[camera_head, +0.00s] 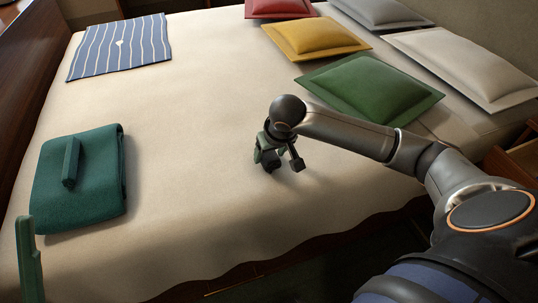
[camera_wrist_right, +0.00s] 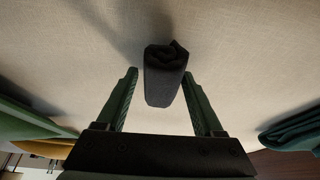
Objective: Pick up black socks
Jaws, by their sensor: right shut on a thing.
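The black socks (camera_wrist_right: 165,80) are a dark rolled bundle between the green fingers of my right gripper in the right wrist view. In the head view, my right gripper (camera_head: 276,164) points down low over the middle right of the bed, shut on the socks, which are hard to tell from the dark gripper there. Two green fingers of my left gripper (camera_head: 50,211) show at the lower left of the head view, wide apart with nothing seen between them. One finger overlaps a folded green towel in the picture; the rest of that gripper is out of frame.
The cream bed (camera_head: 190,100) is mostly clear. The folded green towel (camera_head: 100,190) lies at left and a striped blue cloth (camera_head: 120,47) at far left. A green pillow (camera_head: 370,88), yellow pillow (camera_head: 316,38), red pillow (camera_head: 280,7) and grey pillows (camera_head: 470,62) line the right side.

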